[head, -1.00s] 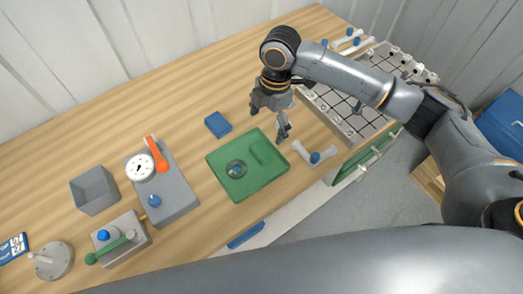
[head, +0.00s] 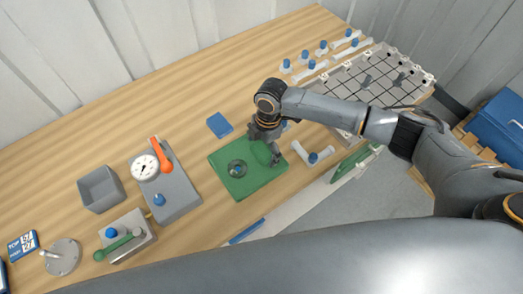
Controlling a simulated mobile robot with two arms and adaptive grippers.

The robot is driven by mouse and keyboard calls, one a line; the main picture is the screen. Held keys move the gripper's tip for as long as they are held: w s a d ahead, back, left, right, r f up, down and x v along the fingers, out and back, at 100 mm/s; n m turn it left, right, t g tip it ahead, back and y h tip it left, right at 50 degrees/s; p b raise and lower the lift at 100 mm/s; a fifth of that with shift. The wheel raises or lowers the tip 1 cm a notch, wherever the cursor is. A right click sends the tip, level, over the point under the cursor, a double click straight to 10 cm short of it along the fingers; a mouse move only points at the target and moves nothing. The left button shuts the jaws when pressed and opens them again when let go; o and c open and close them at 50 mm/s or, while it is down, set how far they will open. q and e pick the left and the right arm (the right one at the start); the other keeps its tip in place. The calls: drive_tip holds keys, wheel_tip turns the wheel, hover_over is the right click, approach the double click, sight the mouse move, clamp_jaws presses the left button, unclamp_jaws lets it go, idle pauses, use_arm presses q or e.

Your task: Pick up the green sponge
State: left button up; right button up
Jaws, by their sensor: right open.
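The green sponge (head: 261,154) lies on the right part of the green tray (head: 246,190), and the same colour makes its edges hard to see. My right gripper (head: 270,153) is open, pointing down at the sponge, with its fingers partly covering it. I cannot tell whether the fingers touch it. My left gripper is out of view.
A blue block (head: 220,125) lies behind the tray. A gauge block (head: 175,195) with an orange lever stands left.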

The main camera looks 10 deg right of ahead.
drive_tip(key=shift+c, duration=0.5)
drive_tip(key=c, duration=0.9)
drive_tip(key=shift+r+b, duration=0.4)
drive_tip(key=shift+r, duration=0.1)
drive_tip(key=s+a+r+b, duration=0.1)
drive_tip(key=s+r, duration=0.3)
drive_tip(key=s+a+r+b, duration=0.2)
drive_tip(key=s+r, duration=0.2)
drive_tip(key=s+a+r+b, duration=0.1)
drive_tip(key=s+a+r, duration=0.1)
drive_tip(key=s+r, duration=0.2)
drive_tip(key=shift+s, duration=0.55)
